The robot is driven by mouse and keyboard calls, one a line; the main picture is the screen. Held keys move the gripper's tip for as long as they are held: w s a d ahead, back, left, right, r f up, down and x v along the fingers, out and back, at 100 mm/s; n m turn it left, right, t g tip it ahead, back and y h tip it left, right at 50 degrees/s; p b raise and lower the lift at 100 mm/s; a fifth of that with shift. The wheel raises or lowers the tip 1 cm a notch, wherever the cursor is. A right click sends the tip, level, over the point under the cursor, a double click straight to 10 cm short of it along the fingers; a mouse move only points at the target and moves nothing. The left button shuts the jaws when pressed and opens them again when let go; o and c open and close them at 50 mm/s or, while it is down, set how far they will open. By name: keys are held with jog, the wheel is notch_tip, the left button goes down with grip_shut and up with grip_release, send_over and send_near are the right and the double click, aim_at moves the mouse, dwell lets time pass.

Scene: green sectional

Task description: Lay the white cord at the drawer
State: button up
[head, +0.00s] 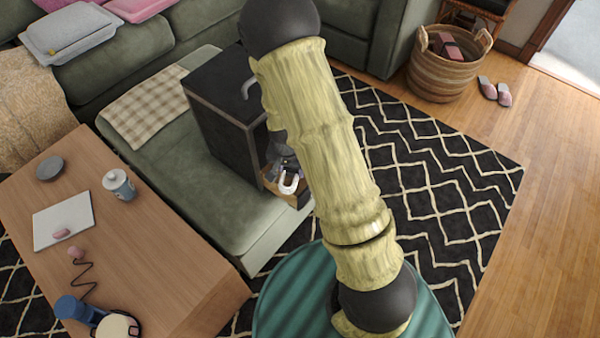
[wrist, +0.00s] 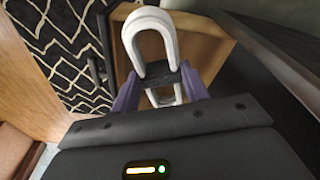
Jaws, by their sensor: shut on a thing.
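The white cord (wrist: 150,22) is a thick loop held between the purple-grey fingers of my gripper (wrist: 160,82) in the wrist view. In the head view the cord (head: 288,187) shows as a small white loop below my gripper (head: 284,172), partly hidden by my arm. The drawer (head: 272,183) is light brown wood and stands pulled out low on the black cabinet (head: 225,125). The cord appears over the drawer. I cannot tell whether it touches it. In the wrist view a brown wooden surface, seemingly the drawer (wrist: 205,45), lies behind the cord.
The green sofa (head: 185,215) borders the cabinet on the left. A wooden table (head: 150,250) holds a mug (head: 118,184), a lamp and small items. A wicker basket (head: 440,75) and slippers (head: 495,92) lie at the back right. The patterned rug (head: 450,190) is mostly clear.

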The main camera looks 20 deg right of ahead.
jog(key=w+d, duration=0.2)
jog(key=d, duration=0.1)
jog(key=shift+w+f, duration=0.1)
jog(key=shift+w, duration=0.1)
jog(key=f, duration=0.1)
jog(key=f+b, duration=0.1)
jog(key=shift+d+f, duration=0.3)
jog(key=shift+a+f, duration=0.1)
jog(key=shift+f, duration=0.25)
jog(key=shift+f, duration=0.1)
jog(key=shift+w+f+b, duration=0.1)
jog(key=shift+f+b, duration=0.55)
jog(key=shift+f, duration=1.05)
jog(key=shift+f, duration=0.1)
jog(key=o, duration=0.7)
